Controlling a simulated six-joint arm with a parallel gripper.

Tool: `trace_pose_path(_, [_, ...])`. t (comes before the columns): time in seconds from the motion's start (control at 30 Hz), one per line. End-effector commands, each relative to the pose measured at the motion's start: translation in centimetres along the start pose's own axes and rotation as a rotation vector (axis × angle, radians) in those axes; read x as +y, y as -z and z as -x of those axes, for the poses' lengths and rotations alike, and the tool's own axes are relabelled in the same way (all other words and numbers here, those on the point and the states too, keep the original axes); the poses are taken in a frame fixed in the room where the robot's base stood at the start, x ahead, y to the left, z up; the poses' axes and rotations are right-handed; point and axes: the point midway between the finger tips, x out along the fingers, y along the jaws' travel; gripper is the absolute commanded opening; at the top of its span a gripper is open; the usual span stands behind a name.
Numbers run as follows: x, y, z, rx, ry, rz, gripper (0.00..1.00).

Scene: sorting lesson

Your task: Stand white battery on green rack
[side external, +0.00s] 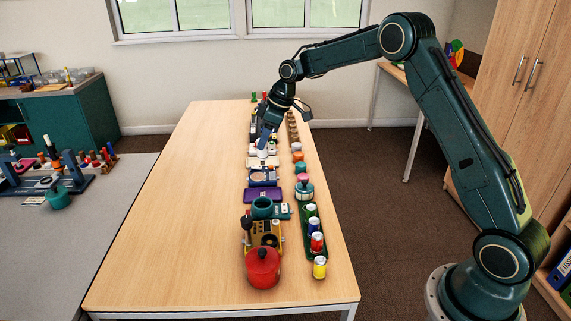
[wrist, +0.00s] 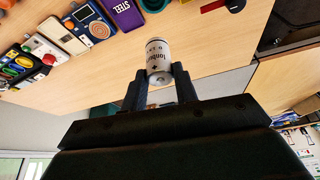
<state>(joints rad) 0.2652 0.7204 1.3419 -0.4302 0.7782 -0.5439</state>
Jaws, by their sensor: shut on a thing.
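My gripper (side external: 264,146) is over the middle of the long table, pointing down. In the wrist view my gripper (wrist: 158,76) is shut on a white battery (wrist: 158,50), a short cylinder with dark lettering held between the two fingertips. In the side view the white battery (side external: 262,154) is a small pale shape under the fingers, above the row of objects. The green rack (side external: 306,236) lies near the table's right edge, closer to the camera and apart from my gripper. Green, blue and red batteries stand on it. The rack is not clearly seen in the wrist view.
A yellow battery (side external: 320,268) stands at the rack's near end. More small objects line the table behind. The table's left half (side external: 175,220) is clear.

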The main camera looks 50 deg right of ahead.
Motion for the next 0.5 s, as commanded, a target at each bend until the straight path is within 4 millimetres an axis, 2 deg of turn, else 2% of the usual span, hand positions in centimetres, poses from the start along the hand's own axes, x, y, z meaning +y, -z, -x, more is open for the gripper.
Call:
trace_pose_path(0.17, [1.2, -2.9, 1.2, -0.002, -0.002, -0.005, 0.03])
trace_pose_path(0.5, [2.9, -10.8, 4.0, -0.001, -0.002, -0.004, 0.03])
